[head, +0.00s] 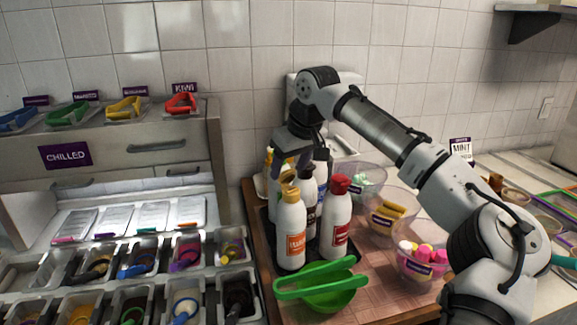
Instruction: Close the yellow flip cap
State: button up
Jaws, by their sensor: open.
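Several white squeeze bottles stand in a group at the centre of the head view. The front left bottle (291,235), with an orange label, has an amber-yellow cap (290,191); a flap seems to stand up on it. Another bottle behind it at the left shows a brighter yellow top (271,155), partly hidden. I cannot tell which is the yellow flip cap. My gripper (288,164) is open and points down over the back of the group. Its fingertips are partly hidden among the bottle tops, and I cannot tell whether they touch a cap.
A red-capped bottle (336,218) stands at the front right and a dark-capped one (309,197) behind. Clear bowls (392,212) of toppings stand at the right, chilled bins (150,262) at the left.

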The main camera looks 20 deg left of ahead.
jog(key=shift+x, duration=1)
jog(key=c, duration=1)
jog(key=shift+o, duration=0.2)
jog(key=shift+f, duration=0.15)
